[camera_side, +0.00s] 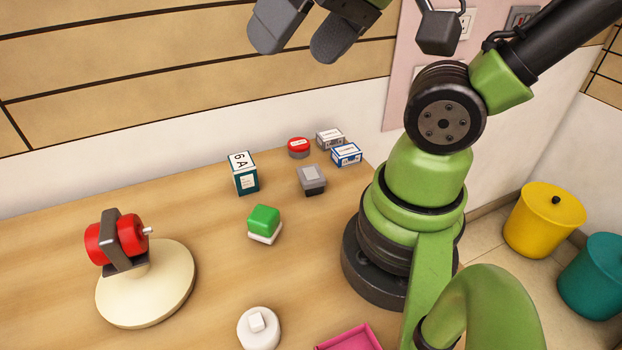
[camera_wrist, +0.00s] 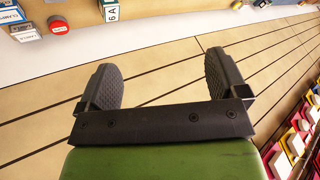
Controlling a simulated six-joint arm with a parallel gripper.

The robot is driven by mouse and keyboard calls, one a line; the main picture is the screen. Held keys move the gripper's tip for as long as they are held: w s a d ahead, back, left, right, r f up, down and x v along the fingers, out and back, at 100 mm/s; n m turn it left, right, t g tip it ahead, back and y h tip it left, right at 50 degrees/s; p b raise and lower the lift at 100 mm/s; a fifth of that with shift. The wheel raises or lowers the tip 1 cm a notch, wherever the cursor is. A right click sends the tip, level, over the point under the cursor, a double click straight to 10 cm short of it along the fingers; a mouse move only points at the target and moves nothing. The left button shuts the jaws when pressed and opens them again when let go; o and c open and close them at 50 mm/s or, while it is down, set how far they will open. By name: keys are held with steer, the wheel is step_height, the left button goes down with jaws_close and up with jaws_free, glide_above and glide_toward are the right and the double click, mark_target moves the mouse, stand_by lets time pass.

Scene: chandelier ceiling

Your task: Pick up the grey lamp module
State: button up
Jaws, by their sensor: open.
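The grey lamp module (camera_side: 312,179) looks like a small grey box with a lighter top and a dark base. It stands on the table between the teal-and-white box and my arm's base in the side view. I cannot make it out in the wrist view. My gripper (camera_side: 298,44) is high above the table at the top of the side view, well apart from the module. Its two dark fingers are spread with nothing between them, and they also show in the wrist view (camera_wrist: 163,78).
Near the module stand a teal-and-white box (camera_side: 244,174), a red round part (camera_side: 299,147), a white-and-grey box (camera_side: 330,138) and a blue-and-white box (camera_side: 346,154). A green-and-white block (camera_side: 264,224), a red device on a cream round base (camera_side: 150,300) and a pink tray (camera_side: 350,338) are nearer.

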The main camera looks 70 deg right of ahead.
steer(key=n+g+h, duration=0.2)
steer(key=n+g, duration=0.5)
steer(key=n, duration=0.5)
glide_above(313, 173)
step_height(313, 173, down, 20)
steer(key=shift+w+d+f, duration=0.1)
steer(key=shift+w, duration=0.05)
steer(key=shift+f, duration=5)
steer(key=c, duration=1)
